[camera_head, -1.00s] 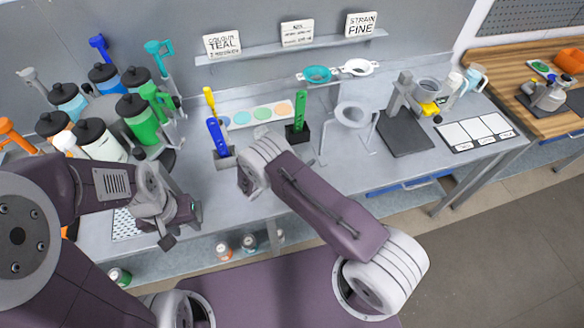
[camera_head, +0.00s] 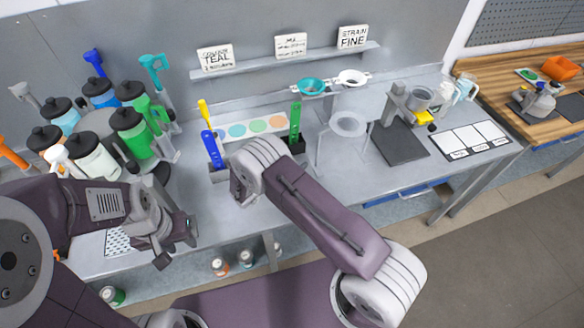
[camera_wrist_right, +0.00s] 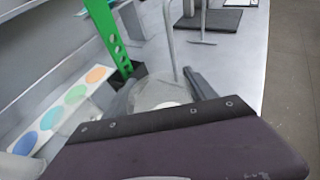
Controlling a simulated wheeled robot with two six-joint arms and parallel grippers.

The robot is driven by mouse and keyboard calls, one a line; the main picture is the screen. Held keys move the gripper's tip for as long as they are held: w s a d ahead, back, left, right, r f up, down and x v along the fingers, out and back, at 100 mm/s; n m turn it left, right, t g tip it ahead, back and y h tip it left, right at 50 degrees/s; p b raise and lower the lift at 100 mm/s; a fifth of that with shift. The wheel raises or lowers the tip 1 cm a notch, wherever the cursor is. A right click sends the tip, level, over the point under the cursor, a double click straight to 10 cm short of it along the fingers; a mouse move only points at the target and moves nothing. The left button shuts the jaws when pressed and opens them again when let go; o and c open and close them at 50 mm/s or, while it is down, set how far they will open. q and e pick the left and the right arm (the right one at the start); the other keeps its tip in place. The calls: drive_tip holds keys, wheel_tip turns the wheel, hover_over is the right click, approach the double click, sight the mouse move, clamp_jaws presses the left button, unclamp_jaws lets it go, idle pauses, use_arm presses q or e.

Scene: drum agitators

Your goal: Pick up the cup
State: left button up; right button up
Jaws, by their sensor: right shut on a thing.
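A clear, see-through cup (camera_wrist_right: 158,96) shows in the right wrist view, just beyond the dark palm edge. My right gripper (camera_wrist_right: 162,84) is shut on it, with a dark finger on the cup's right side; the other finger is hard to make out. In the head view the cup and the right gripper's fingers are hidden behind my right wrist. My left gripper (camera_head: 176,250) is open and empty at the front left of the bench.
A green slotted tool (camera_head: 295,123) stands in a black holder close to the cup. A blue tool (camera_head: 210,148) stands to its left. A colour-dot strip (camera_head: 256,126) lies behind. A ring stand (camera_head: 348,124) is to the right. Several capped bottles (camera_head: 130,130) crowd the left.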

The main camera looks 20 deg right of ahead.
drive_tip(key=s+d+r+b, duration=0.2)
drive_tip(key=s+d+r, duration=0.3)
drive_tip(key=s, duration=0.5)
wheel_tip(320, 180, up, 2)
drive_tip(key=shift+d+r+b, duration=0.15)
drive_tip(key=shift+d+b, duration=0.15)
drive_tip(key=shift+d, duration=0.1)
drive_tip(key=shift+s, duration=0.1)
